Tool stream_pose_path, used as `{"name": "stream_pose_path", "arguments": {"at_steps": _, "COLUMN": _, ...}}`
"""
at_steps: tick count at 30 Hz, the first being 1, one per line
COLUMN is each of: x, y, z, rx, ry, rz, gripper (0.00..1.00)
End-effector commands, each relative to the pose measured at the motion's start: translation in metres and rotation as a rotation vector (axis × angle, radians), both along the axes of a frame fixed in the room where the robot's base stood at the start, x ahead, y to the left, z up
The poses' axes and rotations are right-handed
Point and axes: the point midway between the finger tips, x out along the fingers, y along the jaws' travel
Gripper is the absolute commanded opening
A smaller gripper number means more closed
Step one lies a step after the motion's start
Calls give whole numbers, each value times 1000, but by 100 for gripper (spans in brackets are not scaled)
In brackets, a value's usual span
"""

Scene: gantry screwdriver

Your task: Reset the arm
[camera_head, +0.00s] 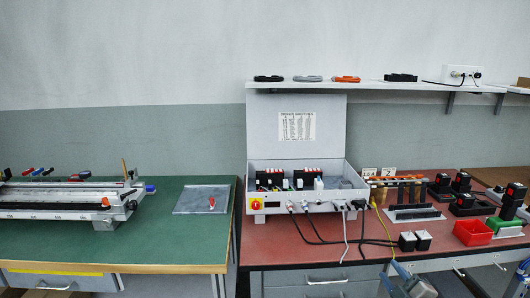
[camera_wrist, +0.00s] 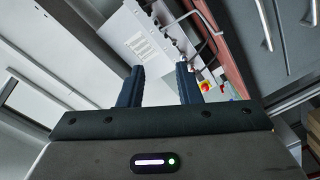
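My gripper (camera_wrist: 160,85) shows in the wrist view with its two dark fingers apart and nothing between them. It is open and empty, clear of the benches. Part of my arm seems to show at the lower right of the head view, but the fingertips are not clear there. The grey control box (camera_head: 300,205) with its raised lid stands on the red bench. Its side, with cables and a red-and-yellow switch (camera_wrist: 204,87), lies beyond the fingers in the wrist view, tilted. The gantry rail device (camera_head: 60,200) lies on the green bench at left.
A grey plate with a small red-handled tool (camera_head: 211,202) lies on the green bench (camera_head: 165,245). A red bin (camera_head: 472,232), black chargers and loose cables crowd the red bench's right side. A wall shelf (camera_head: 370,84) holds coiled cables.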

Motion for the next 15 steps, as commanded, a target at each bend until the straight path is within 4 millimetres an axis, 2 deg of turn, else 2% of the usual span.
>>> {"name": "stream_pose_path", "arguments": {"at_steps": 1, "x": 4, "y": 15, "z": 0, "rx": -37, "ry": 5, "rz": 38, "gripper": 31}}
{"name": "stream_pose_path", "arguments": {"at_steps": 11, "x": 17, "y": 91, "z": -16, "rx": -343, "ry": 10, "rz": 260, "gripper": 31}}
{"name": "stream_pose_path", "arguments": {"at_steps": 15, "x": 16, "y": 137, "z": -30, "rx": -555, "ry": -4, "rz": 418, "gripper": 31}}
